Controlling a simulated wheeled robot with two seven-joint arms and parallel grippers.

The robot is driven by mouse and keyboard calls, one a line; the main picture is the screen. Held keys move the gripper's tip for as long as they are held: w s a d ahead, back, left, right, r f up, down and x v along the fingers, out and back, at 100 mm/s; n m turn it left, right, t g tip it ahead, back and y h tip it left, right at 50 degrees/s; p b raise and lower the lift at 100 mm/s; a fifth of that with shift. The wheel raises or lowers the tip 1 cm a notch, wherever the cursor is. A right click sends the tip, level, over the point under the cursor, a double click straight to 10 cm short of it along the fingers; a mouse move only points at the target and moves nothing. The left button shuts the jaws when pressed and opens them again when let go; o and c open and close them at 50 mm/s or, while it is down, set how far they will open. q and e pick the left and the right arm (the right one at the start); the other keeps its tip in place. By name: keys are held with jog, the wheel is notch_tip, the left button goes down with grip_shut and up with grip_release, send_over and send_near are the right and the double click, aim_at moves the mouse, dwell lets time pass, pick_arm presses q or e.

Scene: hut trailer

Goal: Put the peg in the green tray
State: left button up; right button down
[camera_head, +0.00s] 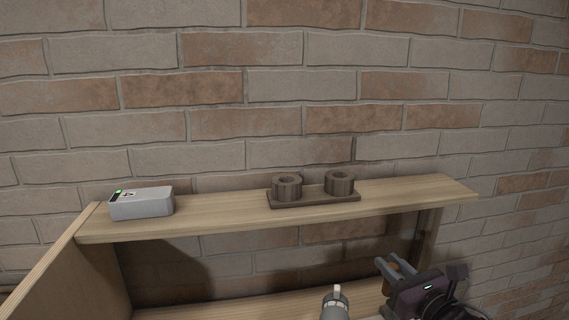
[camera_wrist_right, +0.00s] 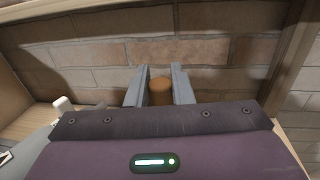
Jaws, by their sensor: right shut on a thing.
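My right gripper (camera_head: 395,267) is at the lower right of the head view, in front of the shelf unit's right end and below its top board. In the right wrist view its two grey fingers (camera_wrist_right: 159,88) are shut on a brown round peg (camera_wrist_right: 161,91), with the brick wall behind. No green tray shows in either view. My left gripper is out of view.
A wooden shelf (camera_head: 225,214) runs along the brick wall. It bears a grey box (camera_head: 142,204) with a green light and a brown holder (camera_head: 315,198) with two round sockets. A grey cylindrical thing (camera_head: 335,308) with a pale tip stands below; the board between is clear.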

jog(key=s+a+f+n+y, duration=0.1)
jog(key=s+f, duration=0.4)
jog(key=s, duration=0.2)
jog(key=s+a+f+g+y, duration=0.1)
jog(key=s+f, duration=0.3)
jog(key=s, duration=0.3)
jog(key=shift+s+a+f+n+y, duration=0.15)
jog(key=shift+f+n+y, duration=0.15)
jog(key=shift+f+n, duration=0.1)
